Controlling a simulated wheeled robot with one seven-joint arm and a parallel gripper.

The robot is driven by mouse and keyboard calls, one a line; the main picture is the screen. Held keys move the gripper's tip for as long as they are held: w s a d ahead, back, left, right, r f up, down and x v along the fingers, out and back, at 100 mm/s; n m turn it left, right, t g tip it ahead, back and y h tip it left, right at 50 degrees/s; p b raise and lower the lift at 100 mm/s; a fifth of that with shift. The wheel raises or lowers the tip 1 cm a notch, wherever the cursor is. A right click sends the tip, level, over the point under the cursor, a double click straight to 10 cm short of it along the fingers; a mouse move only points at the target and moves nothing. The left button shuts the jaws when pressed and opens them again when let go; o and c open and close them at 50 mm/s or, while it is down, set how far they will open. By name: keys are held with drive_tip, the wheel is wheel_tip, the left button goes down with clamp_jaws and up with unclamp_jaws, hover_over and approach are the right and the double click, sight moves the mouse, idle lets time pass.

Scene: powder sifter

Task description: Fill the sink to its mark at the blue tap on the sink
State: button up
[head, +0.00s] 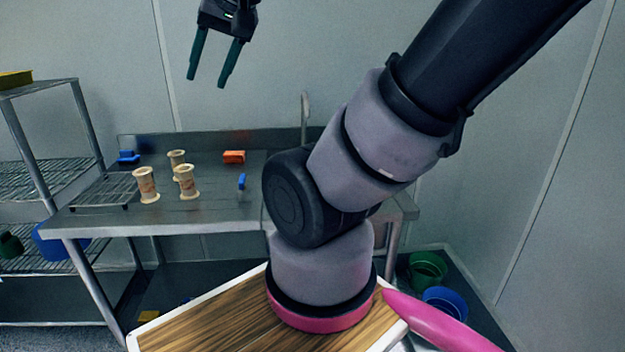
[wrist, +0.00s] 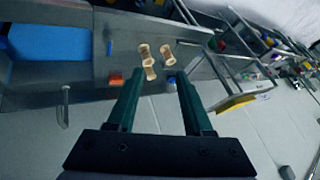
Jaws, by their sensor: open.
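A tall pale spout (head: 305,112) rises at the back of the steel counter (head: 215,212) in the head view, with my arm covering its foot and the sink area. In the wrist view the spout (wrist: 64,108) stands beside the sink (wrist: 8,45), a basin at the upper left with a flat blue area inside. I cannot tell whether that blue is water, and I make out no fill mark or blue tap handle. My gripper (head: 206,82) is open and empty, raised high above the counter's left part; its fingers (wrist: 158,85) also show apart in the wrist view.
Several pale spools (head: 187,182), an orange block (head: 234,157), a small blue item (head: 241,182) and a wire rack (head: 104,190) are on the counter. Wire shelving (head: 40,178) stands at the left. Green (head: 428,268) and blue (head: 445,303) buckets sit on the floor at the right.

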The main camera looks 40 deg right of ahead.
idle(0.4)
drive_tip(key=m+g+h, duration=0.2)
drive_tip(key=m+g, duration=0.1)
drive_tip(key=g, duration=0.4)
hover_over(242, 178)
wheel_tip(242, 178, down, 25)
wheel_tip(242, 178, down, 11)
drive_tip(key=shift+w+r, duration=0.1)
clamp_jaws()
